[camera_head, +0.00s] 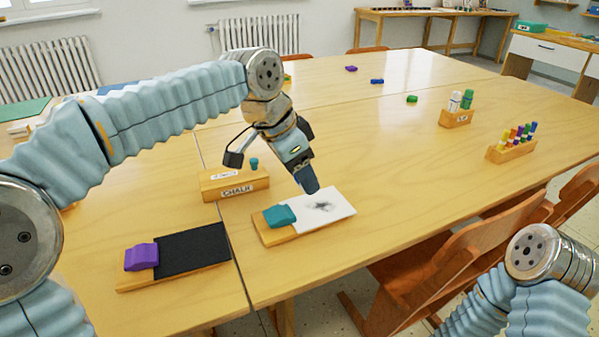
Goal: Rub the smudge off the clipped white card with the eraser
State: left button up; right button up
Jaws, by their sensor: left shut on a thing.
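The white card (337,203) lies on a small wooden board (292,238), held at its left end by a teal clip (279,215). A dark grey smudge (321,206) shows near the card's middle. My left gripper (301,168) points down above the card's far left edge, shut on a dark blue block (308,181), which looks like the eraser. The block is close to the card near the smudge; I cannot tell whether it touches. My right arm shows at the lower right, but its gripper is out of view.
A wooden chalk box (235,188) stands behind and left of the board. A black panel (196,248) with a purple clip (141,257) lies at front left. Holders with bottles (455,118) and coloured sticks (511,151) stand at right. The table right of the card is clear.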

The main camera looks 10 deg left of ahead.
pick_arm(q)
jog(key=shift+r+p, duration=0.45)
jog(key=shift+r, duration=0.6)
